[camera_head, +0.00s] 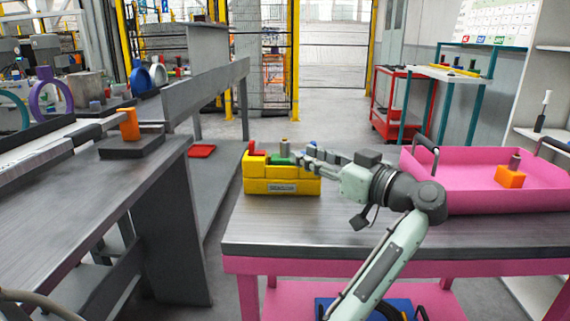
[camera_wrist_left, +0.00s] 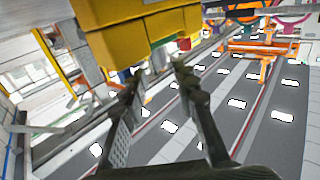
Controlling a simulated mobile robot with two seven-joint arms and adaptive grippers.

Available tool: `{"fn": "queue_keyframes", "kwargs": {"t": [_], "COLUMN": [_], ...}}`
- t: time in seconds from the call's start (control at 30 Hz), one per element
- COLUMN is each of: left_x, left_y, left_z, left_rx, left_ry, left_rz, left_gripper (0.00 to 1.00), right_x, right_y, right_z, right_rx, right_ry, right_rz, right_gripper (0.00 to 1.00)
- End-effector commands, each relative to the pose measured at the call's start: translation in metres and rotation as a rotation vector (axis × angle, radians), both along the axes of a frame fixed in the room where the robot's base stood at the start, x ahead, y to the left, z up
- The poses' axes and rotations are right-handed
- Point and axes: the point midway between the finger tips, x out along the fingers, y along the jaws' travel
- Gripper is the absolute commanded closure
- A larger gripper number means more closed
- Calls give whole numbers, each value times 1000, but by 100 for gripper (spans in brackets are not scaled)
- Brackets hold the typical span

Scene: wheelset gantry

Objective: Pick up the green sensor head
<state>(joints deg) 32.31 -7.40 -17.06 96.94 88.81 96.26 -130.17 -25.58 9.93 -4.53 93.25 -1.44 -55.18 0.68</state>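A green piece (camera_head: 281,161), which looks like the green sensor head, sits in the yellow bin (camera_head: 282,186) on the pink-framed table, partly hidden by the bin wall and neighbouring parts. My left gripper (camera_head: 306,156) reaches in from the right, with its fingertips at the bin's right part, close to the green piece. In the left wrist view the two fingers (camera_wrist_left: 160,75) are apart with nothing seen between them. The yellow bin (camera_wrist_left: 150,22) fills the top of that view, above the fingertips. My right gripper is not in view.
Red (camera_head: 252,148) and grey (camera_head: 284,144) parts stand in the yellow bin. A pink tray (camera_head: 470,200) with an orange part (camera_head: 510,177) lies right of my arm. A grey bench (camera_head: 90,190) stands left across a gap. The table's front (camera_head: 330,240) is clear.

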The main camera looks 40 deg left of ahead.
Motion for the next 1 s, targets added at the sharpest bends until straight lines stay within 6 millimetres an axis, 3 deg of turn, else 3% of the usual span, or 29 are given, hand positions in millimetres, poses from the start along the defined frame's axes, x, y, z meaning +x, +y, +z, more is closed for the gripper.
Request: {"fn": "queue_keyframes", "kwargs": {"t": [0.03, 0.13, 0.37, 0.63, 0.93, 1.0], "left_x": [0, 3, 7, 15, 17, 17], "left_y": [0, 16, 32, 68, 74, 74], "left_z": [-10, -7, -7, -6, -7, -7], "left_rx": [3, 3, 2, 4, 1, 1], "left_ry": [4, -2, -1, -2, -2, -2], "left_rz": [0, 2, 2, 1, 0, 0], "left_gripper": [71, 71, 71, 71, 71, 78], "right_x": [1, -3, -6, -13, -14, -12], "right_y": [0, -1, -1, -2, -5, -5], "right_z": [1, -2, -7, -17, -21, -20], "right_rx": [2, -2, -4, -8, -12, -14], "right_ry": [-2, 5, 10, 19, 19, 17], "right_rz": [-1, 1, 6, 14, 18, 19], "right_gripper": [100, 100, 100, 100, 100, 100]}}
